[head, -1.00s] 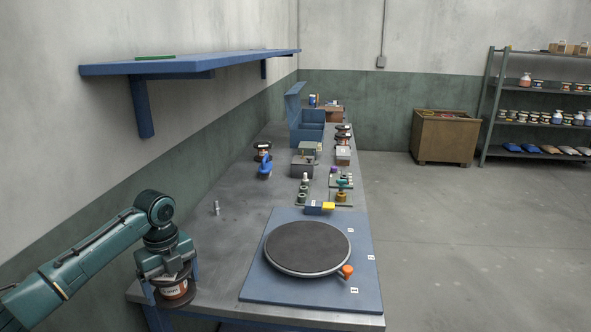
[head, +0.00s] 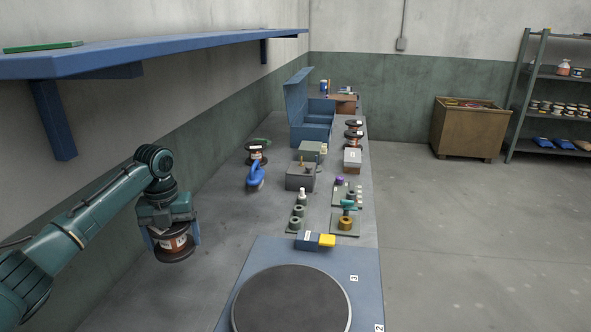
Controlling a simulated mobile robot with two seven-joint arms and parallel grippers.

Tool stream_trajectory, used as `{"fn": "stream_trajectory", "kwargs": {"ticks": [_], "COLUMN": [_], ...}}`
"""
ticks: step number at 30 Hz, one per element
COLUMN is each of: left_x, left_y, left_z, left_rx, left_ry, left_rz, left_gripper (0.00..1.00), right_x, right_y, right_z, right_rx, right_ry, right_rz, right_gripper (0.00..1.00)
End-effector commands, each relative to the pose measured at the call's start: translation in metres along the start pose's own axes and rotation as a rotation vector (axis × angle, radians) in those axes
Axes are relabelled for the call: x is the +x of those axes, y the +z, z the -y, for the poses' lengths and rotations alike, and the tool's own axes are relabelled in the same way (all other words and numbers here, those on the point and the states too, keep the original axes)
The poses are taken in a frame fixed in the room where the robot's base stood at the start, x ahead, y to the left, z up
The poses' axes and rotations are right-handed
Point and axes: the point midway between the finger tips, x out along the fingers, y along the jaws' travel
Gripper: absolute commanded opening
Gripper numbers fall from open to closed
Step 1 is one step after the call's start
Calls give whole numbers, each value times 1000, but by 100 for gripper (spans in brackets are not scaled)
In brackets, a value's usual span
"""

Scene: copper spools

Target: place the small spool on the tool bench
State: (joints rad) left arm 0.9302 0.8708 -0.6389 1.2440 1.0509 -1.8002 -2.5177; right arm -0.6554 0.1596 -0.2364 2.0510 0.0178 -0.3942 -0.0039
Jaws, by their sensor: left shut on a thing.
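My left gripper (head: 174,240) points down and is shut on a small spool (head: 174,243), with a finger on either side of it. The spool has dark flanges, copper-coloured winding and a white label, and it is upright. It shows over the near left part of the long grey metal bench (head: 215,215); I cannot tell how high it is above the top. Another copper spool (head: 255,154) stands farther back on the left of the bench. My right gripper is not in view.
A blue clamp-like tool (head: 256,178) lies behind the held spool. A round dark turntable (head: 292,303) on a blue plate fills the near right. Small boxes, green fixtures and an open blue case (head: 308,118) stand farther back. A blue shelf (head: 150,52) overhangs the left.

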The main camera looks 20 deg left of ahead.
Motion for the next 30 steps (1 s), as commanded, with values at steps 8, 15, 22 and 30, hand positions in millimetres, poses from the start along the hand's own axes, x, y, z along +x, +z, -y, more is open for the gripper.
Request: {"fn": "stream_trajectory", "kwargs": {"ticks": [8,15,22,30], "left_x": [4,40,62,97], "left_y": [0,0,0,0], "left_z": [0,0,0,0], "left_rx": [-1,-2,-1,-2], "left_ry": [0,0,-1,-1], "left_rz": [1,0,0,2], "left_gripper": [39,39,39,39], "right_x": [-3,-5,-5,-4], "right_y": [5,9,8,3], "right_z": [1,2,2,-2], "right_rx": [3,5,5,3], "right_ry": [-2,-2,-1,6], "right_rz": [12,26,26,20], "right_gripper": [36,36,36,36]}}
